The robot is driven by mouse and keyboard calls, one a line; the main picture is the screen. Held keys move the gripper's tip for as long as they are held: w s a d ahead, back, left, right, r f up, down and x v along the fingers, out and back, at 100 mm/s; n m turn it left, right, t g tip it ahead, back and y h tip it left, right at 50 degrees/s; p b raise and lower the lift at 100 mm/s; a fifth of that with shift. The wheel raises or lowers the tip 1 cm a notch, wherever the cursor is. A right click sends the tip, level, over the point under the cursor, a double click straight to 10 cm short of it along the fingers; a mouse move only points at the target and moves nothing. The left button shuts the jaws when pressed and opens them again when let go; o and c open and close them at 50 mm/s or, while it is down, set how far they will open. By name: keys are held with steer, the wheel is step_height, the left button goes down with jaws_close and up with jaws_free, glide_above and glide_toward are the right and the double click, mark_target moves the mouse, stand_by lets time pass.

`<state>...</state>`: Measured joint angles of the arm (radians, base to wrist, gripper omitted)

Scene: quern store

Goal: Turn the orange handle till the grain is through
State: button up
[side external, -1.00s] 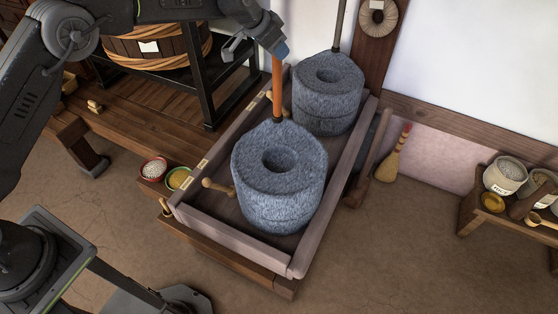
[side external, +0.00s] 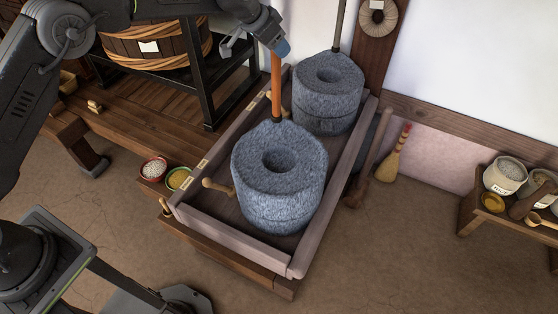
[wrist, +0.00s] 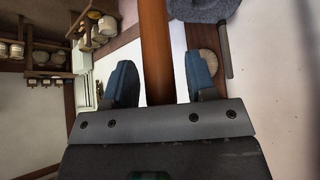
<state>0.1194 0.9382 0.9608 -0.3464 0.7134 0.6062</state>
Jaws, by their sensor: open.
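The orange handle (side external: 277,85) stands upright on the rim of the near grey quern (side external: 255,195), at its far side. The quern has a dark hole in its top; I cannot see grain in it. My gripper (side external: 281,47) is at the top of the handle. In the wrist view the handle (wrist: 156,50) runs between the two blue fingertips of my open gripper (wrist: 162,82), with a gap on each side. The second finger is hard to make out in the side view.
A second grey quern (side external: 328,110) with a dark upright rod stands behind in the same wooden trough (side external: 230,236). Two small bowls, one with pale grain (side external: 153,169) and one with yellowish grain (side external: 178,179), sit left of the trough. A brush (side external: 391,160) leans at the wall.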

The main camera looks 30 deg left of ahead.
steer(key=shift+r, duration=3.5)
steer(key=s+a+r+n+y, duration=0.1)
steer(key=s+a+r, duration=0.1)
steer(key=s+r, duration=0.35)
steer(key=s+a+r+n, duration=0.1)
steer(key=s+a+r, duration=0.2)
steer(key=s, duration=0.5)
steer(key=s+a+r+n+y, duration=0.1)
steer(key=s+a+r, duration=0.1)
steer(key=s+r, duration=0.35)
steer(key=s+a+f+n, duration=0.1)
steer(key=s+f, duration=0.2)
steer(key=s, duration=0.6)
steer(key=s+a+f+n+y, duration=0.1)
steer(key=s+a+f, duration=0.1)
steer(key=s, duration=0.7)
steer(key=s+a+f+n, duration=0.1)
steer(key=s+f, duration=0.4)
steer(key=s, duration=0.4)
steer(key=shift+s+a, duration=0.15)
steer(key=shift+a, duration=0.15)
